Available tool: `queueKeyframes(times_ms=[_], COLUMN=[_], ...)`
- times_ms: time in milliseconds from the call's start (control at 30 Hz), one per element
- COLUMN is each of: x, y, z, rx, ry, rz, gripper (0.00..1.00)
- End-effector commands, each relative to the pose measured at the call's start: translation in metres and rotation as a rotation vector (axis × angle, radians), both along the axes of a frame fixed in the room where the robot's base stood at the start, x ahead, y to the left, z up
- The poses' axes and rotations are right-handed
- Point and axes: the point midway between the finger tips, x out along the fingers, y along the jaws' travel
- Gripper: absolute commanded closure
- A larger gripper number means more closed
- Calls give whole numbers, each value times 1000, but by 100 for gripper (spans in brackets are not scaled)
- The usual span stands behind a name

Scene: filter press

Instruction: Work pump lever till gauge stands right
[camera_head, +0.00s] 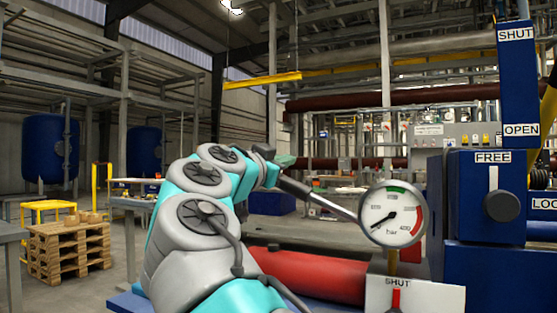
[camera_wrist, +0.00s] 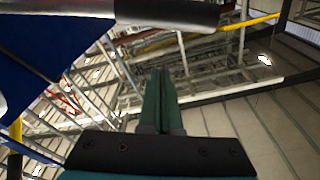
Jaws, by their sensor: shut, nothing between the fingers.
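The pressure gauge (camera_head: 405,228) is a white round dial marked bar, with a green band at the top and a red band at the right. Its dark needle points to the lower left, outside the green band. The pump lever (camera_head: 325,203) is a grey bar with a dark grip, slanting from behind the gauge up-left toward my gripper (camera_head: 284,161). In the wrist view my gripper (camera_wrist: 159,72) has its green fingers together and empty. A dark bar (camera_wrist: 170,12), apparently the lever's grip, crosses above the fingertips; whether they touch is unclear.
A red valve handle (camera_head: 396,297) stands by a SHUT label below the gauge. A dark knob (camera_head: 502,206) on the blue housing has its white pointer up at FREE. A red cylinder (camera_head: 315,275) lies under the lever. Pallets (camera_head: 68,255) stand far left.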

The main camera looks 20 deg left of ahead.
Motion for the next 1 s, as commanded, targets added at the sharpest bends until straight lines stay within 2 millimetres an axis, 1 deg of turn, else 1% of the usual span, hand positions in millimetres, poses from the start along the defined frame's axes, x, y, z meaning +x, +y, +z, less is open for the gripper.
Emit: queueKeyframes(times_ms=[33, 100, 433, 533, 800, 1000], x=[11, 20, 57, 53, 49, 47], y=[-1, -2, -8, -4, 5, 8], z=[1, 3, 9, -3, -21, -28], rx=[0, -1, 1, -3, -1, 1], ry=[5, 4, 1, 2, 0, -1], rz=[0, 1, 1, -3, -2, 1], gripper=[100, 100, 100, 100, 100, 100])
